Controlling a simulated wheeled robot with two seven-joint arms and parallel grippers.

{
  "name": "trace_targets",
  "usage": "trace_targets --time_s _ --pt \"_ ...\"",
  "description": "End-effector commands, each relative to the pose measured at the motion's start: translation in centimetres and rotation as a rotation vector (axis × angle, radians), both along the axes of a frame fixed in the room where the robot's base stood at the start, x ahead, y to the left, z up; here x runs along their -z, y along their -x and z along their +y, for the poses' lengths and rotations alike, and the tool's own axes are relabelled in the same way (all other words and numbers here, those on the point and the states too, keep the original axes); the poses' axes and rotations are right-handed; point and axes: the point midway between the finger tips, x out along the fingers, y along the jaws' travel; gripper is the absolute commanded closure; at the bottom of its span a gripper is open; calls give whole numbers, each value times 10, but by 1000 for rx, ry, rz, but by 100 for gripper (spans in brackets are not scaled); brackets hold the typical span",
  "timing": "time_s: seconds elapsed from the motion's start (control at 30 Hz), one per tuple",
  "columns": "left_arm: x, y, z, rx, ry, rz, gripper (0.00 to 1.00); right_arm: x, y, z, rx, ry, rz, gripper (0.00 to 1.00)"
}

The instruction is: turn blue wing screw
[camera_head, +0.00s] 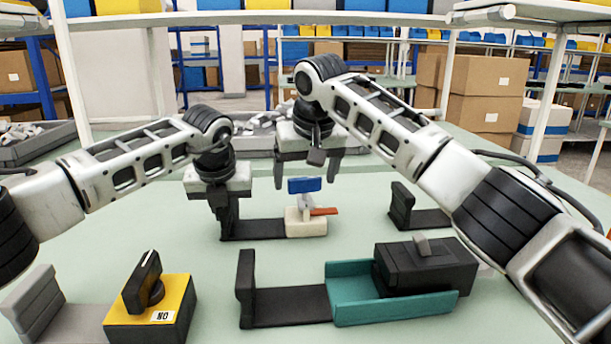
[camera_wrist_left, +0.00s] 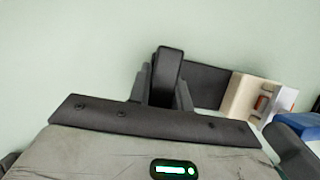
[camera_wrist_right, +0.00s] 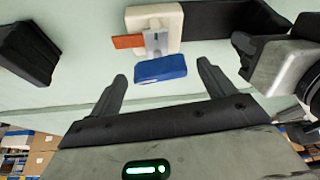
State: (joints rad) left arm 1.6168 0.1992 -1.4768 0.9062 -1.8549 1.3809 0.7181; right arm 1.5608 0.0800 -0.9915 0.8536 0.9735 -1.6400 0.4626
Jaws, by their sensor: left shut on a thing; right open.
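The blue wing screw (camera_head: 304,185) sits on a small cream block (camera_head: 300,228) with an orange lever (camera_head: 323,211). A black bracket base (camera_head: 258,229) joins the block on its left. My left gripper (camera_head: 222,225) is shut on the bracket's black upright post, which shows between its fingers in the left wrist view (camera_wrist_left: 166,72). My right gripper (camera_head: 306,176) is open above the block. In the right wrist view the blue wing (camera_wrist_right: 160,68) lies between its spread fingertips (camera_wrist_right: 162,73), with gaps on both sides.
A yellow box with a black rotary knob (camera_head: 148,290) stands front left. A teal tray (camera_head: 395,308) holding a black box (camera_head: 425,265) stands front right. Another black bracket (camera_head: 403,207) is right of the block. A grey bin (camera_head: 40,142) stands at the back left.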

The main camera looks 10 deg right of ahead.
Motion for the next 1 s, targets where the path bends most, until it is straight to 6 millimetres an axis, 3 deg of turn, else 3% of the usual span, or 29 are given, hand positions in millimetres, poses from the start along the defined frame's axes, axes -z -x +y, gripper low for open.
trace_targets --time_s 0.37,0.53,1.0 --pt "-1 0 0 0 1 -1 100 6 -2 1 0 -1 -1 18" --pt "-1 0 0 1 2 -1 100 5 -2 1 0 -1 -1 63" --pt "-1 0 -1 1 2 -2 100 5 -2 1 -91 -5 1 63"
